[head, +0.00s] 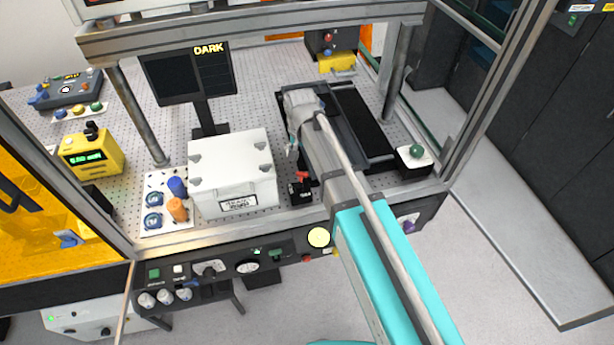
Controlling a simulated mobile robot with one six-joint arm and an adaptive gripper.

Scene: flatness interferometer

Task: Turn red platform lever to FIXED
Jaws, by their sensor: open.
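The small red lever (302,175) sits on a black block (300,194) at the front edge of the perforated table, just right of the white box. Its label is too small to read, so I cannot tell its setting. My gripper (291,149) is open, behind and slightly left of the lever in the picture, pointing down. It looks apart from the lever. My arm passes over the table from the front right and hides part of the area right of the lever.
A white lidded box (232,170) stands close left of the lever. A dark monitor (183,80) reading DARK stands behind it. Black rails (362,120) lie to the right, with a green knob (416,151) near the corner. Frame posts (398,75) bound the bench.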

